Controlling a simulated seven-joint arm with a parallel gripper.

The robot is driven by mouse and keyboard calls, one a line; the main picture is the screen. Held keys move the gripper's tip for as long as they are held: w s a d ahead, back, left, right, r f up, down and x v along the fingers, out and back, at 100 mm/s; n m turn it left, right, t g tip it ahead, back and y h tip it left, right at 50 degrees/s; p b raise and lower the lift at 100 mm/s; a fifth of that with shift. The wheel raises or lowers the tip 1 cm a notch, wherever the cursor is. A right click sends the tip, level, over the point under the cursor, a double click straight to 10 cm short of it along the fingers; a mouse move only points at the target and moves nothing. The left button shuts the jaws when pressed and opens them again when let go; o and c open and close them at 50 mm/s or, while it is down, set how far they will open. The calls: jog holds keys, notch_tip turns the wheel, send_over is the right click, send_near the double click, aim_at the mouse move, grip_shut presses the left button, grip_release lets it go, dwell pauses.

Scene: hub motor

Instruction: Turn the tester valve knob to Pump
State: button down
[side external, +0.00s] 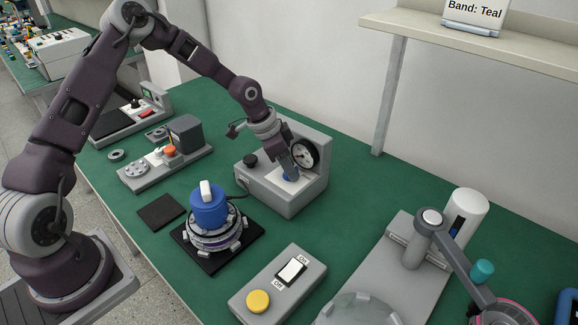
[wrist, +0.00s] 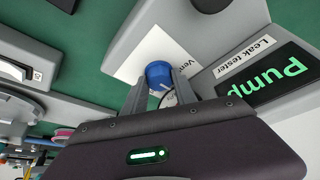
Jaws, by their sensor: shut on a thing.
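The grey leak tester (side external: 270,190) stands on the green bench, with a round dial gauge (side external: 304,154) on its upright part. Its blue valve knob (wrist: 158,73) sits on a white label plate (wrist: 140,60), where the partly covered lettering seems to read "Vent". In the side external view only a little of the knob (side external: 287,178) shows below the fingers. My gripper (wrist: 158,86) points down over the plate and is shut on the knob, one finger on each side. A dark screen (wrist: 268,80) beside the "Leak tester" label reads "Pump" in green. The knob's pointer direction is unclear.
A hub motor with a blue cap (side external: 210,208) stands on a black mat (side external: 252,252) left of the tester. A switch box (side external: 258,286) with a yellow button is in front. A grey press-like fixture (side external: 410,262) stands at right. Green bench right of the tester is clear.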

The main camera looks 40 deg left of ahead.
aim_at(278, 178)
jog(key=c, duration=1)
grip_release()
jog(key=v, duration=0.6)
jog(key=shift+a+r, duration=0.1)
jog(key=shift+s+r, duration=0.2)
jog(key=shift+r, duration=0.2)
